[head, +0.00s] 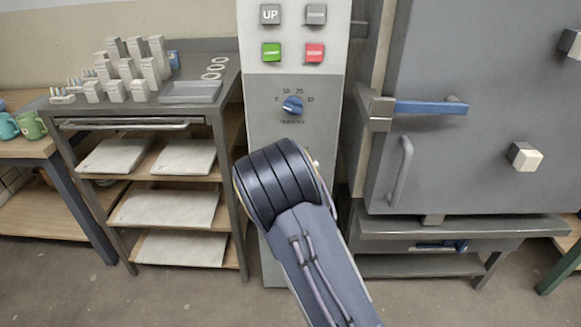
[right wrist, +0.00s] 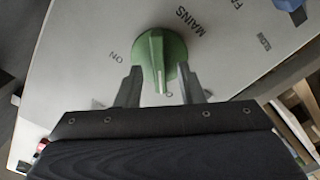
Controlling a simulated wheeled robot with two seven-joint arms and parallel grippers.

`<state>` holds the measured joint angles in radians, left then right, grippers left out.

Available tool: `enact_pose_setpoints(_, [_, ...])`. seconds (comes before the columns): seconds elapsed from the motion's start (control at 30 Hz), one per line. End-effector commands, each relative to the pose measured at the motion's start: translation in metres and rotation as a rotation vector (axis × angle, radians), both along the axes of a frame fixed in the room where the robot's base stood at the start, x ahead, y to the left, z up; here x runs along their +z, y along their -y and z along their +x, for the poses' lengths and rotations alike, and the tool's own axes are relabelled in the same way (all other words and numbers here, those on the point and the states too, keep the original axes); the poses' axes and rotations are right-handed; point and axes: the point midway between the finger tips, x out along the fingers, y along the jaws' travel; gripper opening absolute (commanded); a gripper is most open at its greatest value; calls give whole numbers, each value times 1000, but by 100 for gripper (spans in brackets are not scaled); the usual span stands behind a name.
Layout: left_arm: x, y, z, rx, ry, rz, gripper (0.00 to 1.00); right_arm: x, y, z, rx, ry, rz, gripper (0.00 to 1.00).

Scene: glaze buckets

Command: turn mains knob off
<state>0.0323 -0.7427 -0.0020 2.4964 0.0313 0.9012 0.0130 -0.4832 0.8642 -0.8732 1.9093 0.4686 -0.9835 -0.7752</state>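The green mains knob (right wrist: 160,58) is on the pale control panel, beside the printed word MAINS. ON is printed to its left. Its raised ridge runs up and down the picture, and part of a label below it is hidden. My right gripper (right wrist: 162,90) is open, with one finger on either side of the knob's lower part; I cannot tell whether they touch it. In the head view my right arm covers the knob and the gripper. My left gripper is not in view.
The panel column (head: 293,150) carries a blue dial (head: 292,105), a green button (head: 271,52) and a red button (head: 314,53). A metal rack (head: 185,127) with shelves stands left. A grey kiln door (head: 480,130) with a blue handle (head: 430,107) stands right.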

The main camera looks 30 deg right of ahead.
Motion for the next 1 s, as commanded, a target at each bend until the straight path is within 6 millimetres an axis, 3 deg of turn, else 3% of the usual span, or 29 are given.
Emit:
enact_pose_setpoints(0.5, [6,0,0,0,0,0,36,0,-37,-60,2,-2,1,35])
enact_pose_setpoints(1.0, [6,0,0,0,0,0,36,0,-41,-66,0,-1,1,35])
